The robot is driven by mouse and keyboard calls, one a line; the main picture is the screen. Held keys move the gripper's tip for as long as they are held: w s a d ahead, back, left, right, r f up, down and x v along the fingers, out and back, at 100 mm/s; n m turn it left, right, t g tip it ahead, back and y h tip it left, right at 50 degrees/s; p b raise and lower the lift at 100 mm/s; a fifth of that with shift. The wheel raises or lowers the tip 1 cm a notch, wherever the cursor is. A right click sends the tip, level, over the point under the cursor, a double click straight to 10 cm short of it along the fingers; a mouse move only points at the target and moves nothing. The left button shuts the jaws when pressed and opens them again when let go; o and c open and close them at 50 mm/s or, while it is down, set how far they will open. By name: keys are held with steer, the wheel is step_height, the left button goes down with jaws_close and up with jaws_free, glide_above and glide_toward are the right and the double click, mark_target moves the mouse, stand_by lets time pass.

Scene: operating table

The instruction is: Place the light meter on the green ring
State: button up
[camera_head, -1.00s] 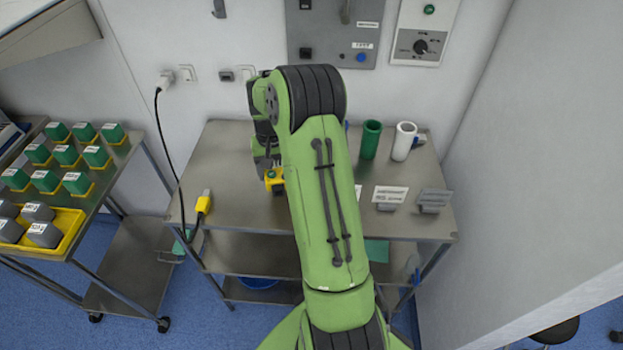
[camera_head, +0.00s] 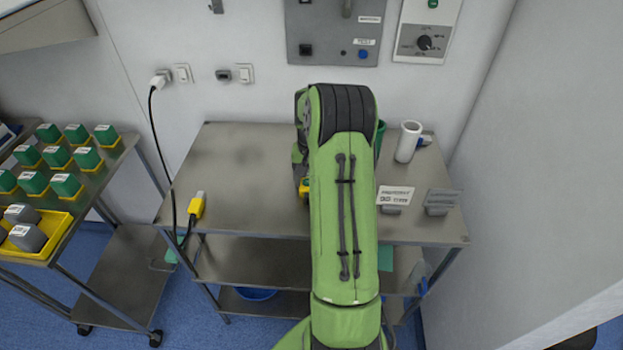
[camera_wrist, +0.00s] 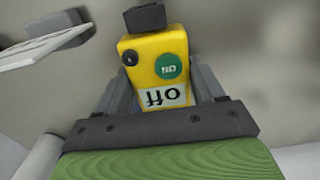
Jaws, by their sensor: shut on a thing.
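A yellow device (camera_wrist: 148,62) with a dark top, a black knob, a green "ON" button and a white "off" label sits between my fingers; it appears to be the light meter. My gripper (camera_wrist: 163,88) is shut on it. In the head view only a small yellow part of the device (camera_head: 304,189) shows at the left edge of my arm, above the steel table (camera_head: 240,165). A green tube (camera_head: 380,136) is partly hidden behind my arm. I cannot make out a flat green ring in either view.
A white tube (camera_head: 407,142) stands at the back right. A yellow plug (camera_head: 198,205) lies at the left front edge. The table's left half is mostly clear.

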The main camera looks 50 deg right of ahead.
steer(key=shift+f, duration=0.1)
steer(key=o, duration=1.3)
